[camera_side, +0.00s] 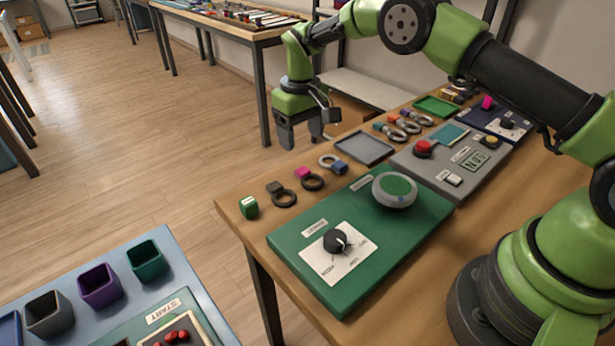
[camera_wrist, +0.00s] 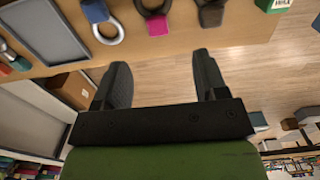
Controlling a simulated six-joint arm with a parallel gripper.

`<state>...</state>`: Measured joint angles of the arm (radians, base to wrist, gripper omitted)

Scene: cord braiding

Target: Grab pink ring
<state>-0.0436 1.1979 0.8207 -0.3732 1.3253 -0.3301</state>
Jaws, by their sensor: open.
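The pink ring is a dark ring (camera_side: 313,182) with a pink tag (camera_side: 302,173), lying on the wooden table near its far edge. In the wrist view its pink tag (camera_wrist: 157,25) is at the top centre, and the dark ring (camera_wrist: 152,7) is partly cut off by the top edge. My gripper (camera_side: 301,137) is open and empty, above and behind the ring in the side view. In the wrist view my open fingers (camera_wrist: 160,65) point towards the tag, apart from it, with floor showing between them.
A grey-tagged ring (camera_side: 284,198) lies left of the pink one, and a blue-tagged ring (camera_side: 332,163) lies right. A green cube (camera_side: 249,207) is at the table's left corner. A grey tray (camera_side: 363,148) and a green panel (camera_side: 300,245) with a dial are nearby.

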